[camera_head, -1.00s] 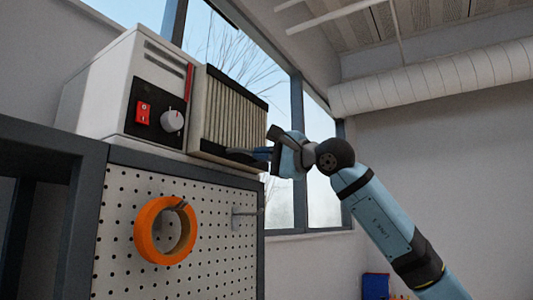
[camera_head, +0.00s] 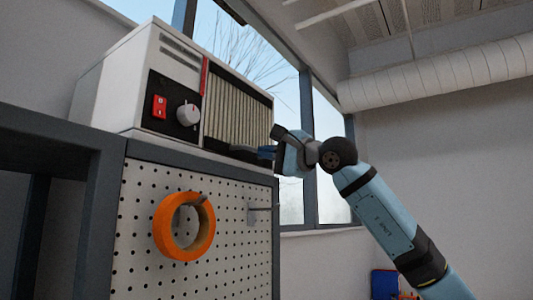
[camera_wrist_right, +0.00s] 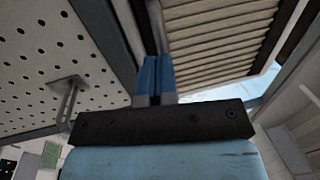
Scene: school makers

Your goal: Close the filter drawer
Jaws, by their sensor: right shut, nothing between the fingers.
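The filter drawer (camera_head: 236,108) has a pleated beige front with dark edges. It sits in the right side of a white box unit (camera_head: 108,85), and its front looks about level with the unit's face. In the right wrist view the pleated front (camera_wrist_right: 215,45) is close above the fingers. My right gripper (camera_head: 262,152) is shut and empty, with its blue fingertips at the drawer's lower right edge. In the right wrist view the fingers (camera_wrist_right: 155,75) are together; whether they touch the drawer I cannot tell. My left gripper is out of view.
The unit stands on a cabinet with a pegboard front (camera_head: 150,200). An orange tape roll (camera_head: 162,232) hangs there on a hook, and a metal hook (camera_head: 258,210) sticks out further right. A red switch (camera_head: 159,106) and a knob (camera_head: 188,114) are left of the drawer.

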